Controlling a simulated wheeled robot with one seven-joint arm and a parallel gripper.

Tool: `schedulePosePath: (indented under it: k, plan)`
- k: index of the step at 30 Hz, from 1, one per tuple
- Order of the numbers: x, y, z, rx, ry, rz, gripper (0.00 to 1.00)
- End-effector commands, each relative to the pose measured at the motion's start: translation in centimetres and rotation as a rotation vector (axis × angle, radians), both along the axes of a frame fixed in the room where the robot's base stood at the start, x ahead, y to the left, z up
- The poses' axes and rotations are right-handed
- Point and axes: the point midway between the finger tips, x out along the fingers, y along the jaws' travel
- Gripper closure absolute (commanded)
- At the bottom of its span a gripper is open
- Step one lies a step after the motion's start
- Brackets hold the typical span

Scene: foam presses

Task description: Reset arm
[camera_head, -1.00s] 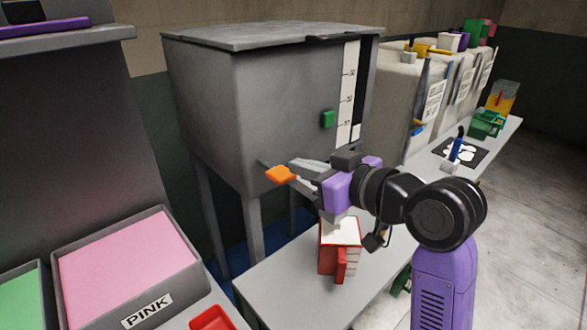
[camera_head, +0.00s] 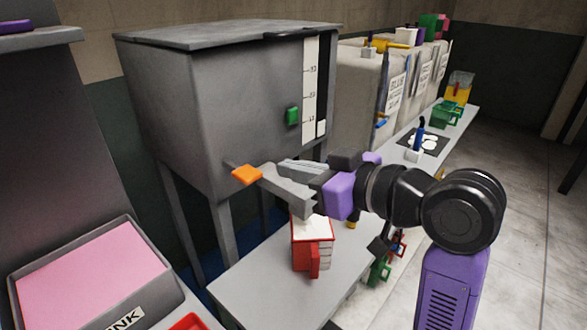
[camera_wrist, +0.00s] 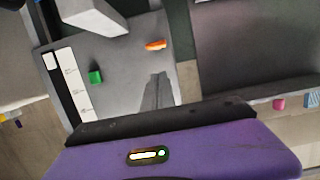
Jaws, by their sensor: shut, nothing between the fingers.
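My gripper (camera_head: 266,174) extends left from my black and purple wrist at mid-height, its grey fingers shut and empty. The fingertips also show in the wrist view (camera_wrist: 158,78). The orange-tipped lever (camera_head: 246,175) on the front of the grey hopper (camera_head: 255,100) lies just left of the fingertips in the head view. In the wrist view the orange tip (camera_wrist: 155,45) is just beyond them, with a visible gap in the picture. I cannot tell the real distance between them.
The hopper carries a green block (camera_head: 292,116) beside a white scale. Below my gripper, a red box (camera_head: 312,245) stands on the grey table (camera_head: 262,282). A pink tray (camera_head: 135,292) is at lower left. Beige bags line the back right; open floor lies right.

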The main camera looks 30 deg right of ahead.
Motion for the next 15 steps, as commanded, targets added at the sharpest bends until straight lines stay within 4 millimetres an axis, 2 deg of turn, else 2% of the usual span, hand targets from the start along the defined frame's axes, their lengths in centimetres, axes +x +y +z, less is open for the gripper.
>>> schedulePosePath:
  k: [10,13,15]
  plan:
    - [0.1,0.0,0.2,0.006,-0.006,-0.002,1.00]
    - [0.4,-0.3,1.3,0.026,-0.050,-0.021,1.00]
    - [0.8,-0.9,2.8,0.046,-0.109,-0.051,1.00]
